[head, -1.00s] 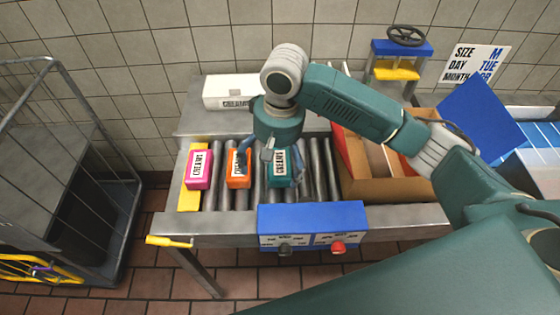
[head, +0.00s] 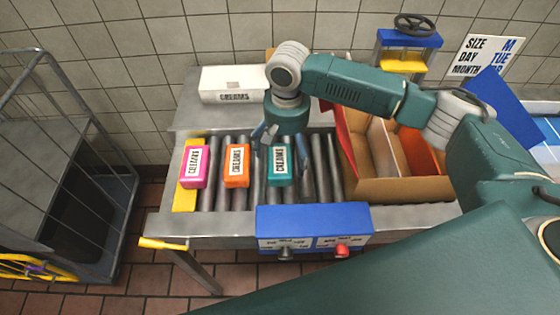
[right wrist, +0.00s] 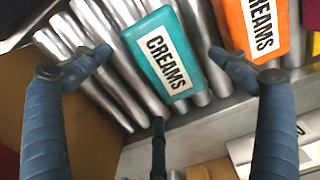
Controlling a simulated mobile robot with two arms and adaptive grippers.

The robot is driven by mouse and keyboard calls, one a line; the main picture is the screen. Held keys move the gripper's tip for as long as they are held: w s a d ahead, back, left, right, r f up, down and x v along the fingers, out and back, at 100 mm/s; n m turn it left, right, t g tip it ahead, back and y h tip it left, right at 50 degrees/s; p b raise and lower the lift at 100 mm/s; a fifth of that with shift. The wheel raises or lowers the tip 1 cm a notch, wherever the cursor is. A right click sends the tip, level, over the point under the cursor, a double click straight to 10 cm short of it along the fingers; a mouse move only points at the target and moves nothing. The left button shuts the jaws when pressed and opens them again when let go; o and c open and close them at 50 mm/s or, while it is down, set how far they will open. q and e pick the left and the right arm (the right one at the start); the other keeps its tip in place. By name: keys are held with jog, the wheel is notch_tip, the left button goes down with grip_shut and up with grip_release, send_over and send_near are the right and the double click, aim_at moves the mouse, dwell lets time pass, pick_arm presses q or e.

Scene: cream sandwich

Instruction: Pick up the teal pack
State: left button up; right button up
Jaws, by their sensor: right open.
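The teal pack (head: 279,163), with a white CREAMS label, lies on the roller conveyor to the right of the orange pack (head: 236,166) and the pink pack (head: 193,167). In the right wrist view the teal pack (right wrist: 162,56) lies beyond and between the spread fingers of my right gripper (right wrist: 158,75). The gripper is open and empty, apart from the pack. In the head view my right gripper (head: 281,135) hangs over the far end of the teal pack. The orange pack also shows in the right wrist view (right wrist: 276,20). My left gripper is not in view.
A cardboard box (head: 400,190) with dividers stands right of the packs on the conveyor. A white CREAMS carton (head: 225,82) sits behind. A blue control panel (head: 313,225) is at the front edge. A wire cage trolley (head: 100,190) stands at the left. Bare rollers lie between the teal pack and the box.

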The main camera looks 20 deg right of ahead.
jog(key=shift+f, duration=1.25)
jog(key=c, duration=1.3)
jog(key=shift+r, duration=0.1)
